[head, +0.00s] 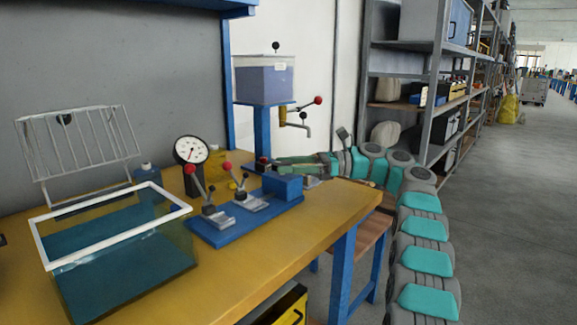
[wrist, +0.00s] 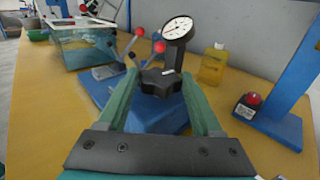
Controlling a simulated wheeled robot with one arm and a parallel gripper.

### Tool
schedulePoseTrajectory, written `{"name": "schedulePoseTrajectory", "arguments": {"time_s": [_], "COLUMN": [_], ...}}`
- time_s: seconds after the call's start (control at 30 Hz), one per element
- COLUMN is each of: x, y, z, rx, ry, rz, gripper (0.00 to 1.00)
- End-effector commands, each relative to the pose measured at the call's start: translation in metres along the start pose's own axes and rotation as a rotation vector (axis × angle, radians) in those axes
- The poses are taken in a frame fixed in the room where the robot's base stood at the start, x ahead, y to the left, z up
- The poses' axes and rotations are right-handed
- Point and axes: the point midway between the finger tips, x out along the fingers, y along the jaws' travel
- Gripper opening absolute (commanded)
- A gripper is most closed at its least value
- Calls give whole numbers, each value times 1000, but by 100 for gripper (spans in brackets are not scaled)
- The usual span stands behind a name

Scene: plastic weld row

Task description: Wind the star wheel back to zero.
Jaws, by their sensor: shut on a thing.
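The black star wheel (wrist: 160,84) sits on the blue fixture (wrist: 155,113) in the wrist view, with a small pale mark on its rim. My gripper (wrist: 158,88) has its two green fingers on either side of the wheel, shut on it. In the head view my gripper (head: 275,162) reaches in from the right above the blue block (head: 284,187); the wheel cannot be made out there. A round white dial gauge (head: 191,151) stands behind the fixture and also shows in the wrist view (wrist: 178,28); its reading is too small to tell.
Red-knobbed lever clamps (head: 210,207) stand on the fixture beside the wheel. A glass water tank (head: 120,260) is at the left. A yellow bottle (wrist: 213,65), a red button (wrist: 251,101) and a blue post (head: 262,130) stand nearby. The yellow bench front (head: 270,265) is clear.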

Motion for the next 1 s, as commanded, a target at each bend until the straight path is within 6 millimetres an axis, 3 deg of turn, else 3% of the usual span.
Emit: {"name": "schedulePoseTrajectory", "arguments": {"time_s": [0.47,0.5,0.73,1.0], "x": [1,1,0,0], "y": [0,0,0,0], "z": [-1,-1,0,0], "rx": [1,1,0,0], "ry": [0,0,-1,-1], "rz": [7,7,5,4], "gripper": [11,70,96,97]}}
